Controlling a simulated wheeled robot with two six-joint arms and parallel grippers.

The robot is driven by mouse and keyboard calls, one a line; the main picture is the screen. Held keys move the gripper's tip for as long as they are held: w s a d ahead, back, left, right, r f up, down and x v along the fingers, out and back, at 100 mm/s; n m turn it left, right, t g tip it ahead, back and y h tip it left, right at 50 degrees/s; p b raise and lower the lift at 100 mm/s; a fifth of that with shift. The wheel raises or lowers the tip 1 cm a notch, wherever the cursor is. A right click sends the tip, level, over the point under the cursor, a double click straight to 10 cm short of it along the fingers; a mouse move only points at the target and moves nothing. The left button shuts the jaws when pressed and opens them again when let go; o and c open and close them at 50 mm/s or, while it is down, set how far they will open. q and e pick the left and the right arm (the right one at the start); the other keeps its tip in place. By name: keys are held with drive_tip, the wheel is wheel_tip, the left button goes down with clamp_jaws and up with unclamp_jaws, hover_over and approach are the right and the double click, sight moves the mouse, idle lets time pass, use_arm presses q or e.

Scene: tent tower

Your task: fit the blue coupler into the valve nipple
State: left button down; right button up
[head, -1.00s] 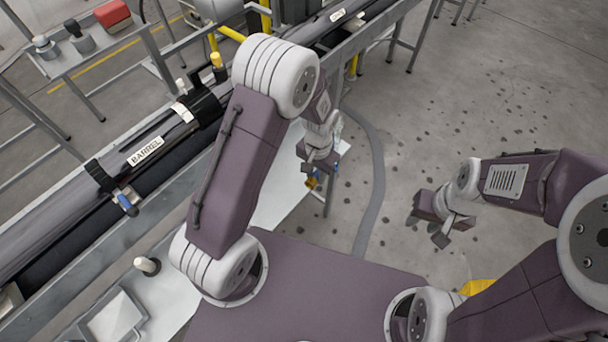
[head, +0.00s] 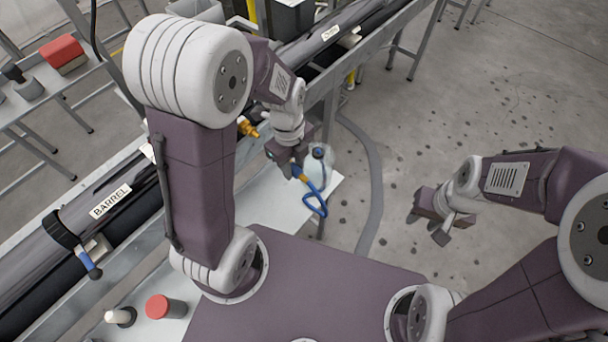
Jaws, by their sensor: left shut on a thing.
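My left gripper (head: 288,152) is shut on the blue coupler (head: 296,171), above the white shelf along the bench. A blue hose loop (head: 316,204) hangs from the coupler, with a small yellow part between them. A brass fitting (head: 247,127), which looks like the valve nipple, sticks out left of the gripper, partly hidden behind my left arm. The coupler and the brass fitting are apart. My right gripper (head: 432,222) is open and empty over the bare floor at the right.
A clear bottle (head: 319,163) stands close beside the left gripper. The long barrel (head: 118,198) with a blue-handled clamp (head: 90,265) runs along the left. A red-topped can (head: 160,307) and a white-topped peg (head: 120,316) stand on the near shelf.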

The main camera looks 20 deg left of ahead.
use_arm(q)
drive_tip(key=shift+w+a+r+n, duration=0.15)
drive_tip(key=shift+w+a+r, duration=0.25)
drive_tip(key=shift+w+r, duration=0.15)
drive_tip(key=shift+w+a+r+n, duration=0.15)
drive_tip(key=shift+w+a+r, duration=0.25)
drive_tip(key=shift+w, duration=0.2)
drive_tip(key=shift+s+a+r, duration=0.15)
drive_tip(key=shift+s+r, duration=0.2)
drive_tip(key=shift+s, duration=0.3)
drive_tip(key=shift+w, duration=0.25)
drive_tip(key=shift+w+a, duration=0.2)
drive_tip(key=shift+w+a+p, duration=0.2)
drive_tip(key=shift+w+a, duration=0.1)
drive_tip(key=shift+a, duration=0.5)
drive_tip(key=shift+w+a+p, duration=0.2)
drive_tip(key=shift+w+a, duration=0.05)
drive_tip(key=shift+a, duration=0.6)
drive_tip(key=shift+w+a+p, duration=0.2)
drive_tip(key=shift+w+a, duration=0.1)
drive_tip(key=shift+a, duration=0.5)
use_arm(e)
drive_tip(key=shift+w+r, duration=0.15)
drive_tip(key=shift+r, duration=0.45)
use_arm(q)
drive_tip(key=shift+p, duration=0.45)
use_arm(e)
drive_tip(key=shift+r, duration=0.45)
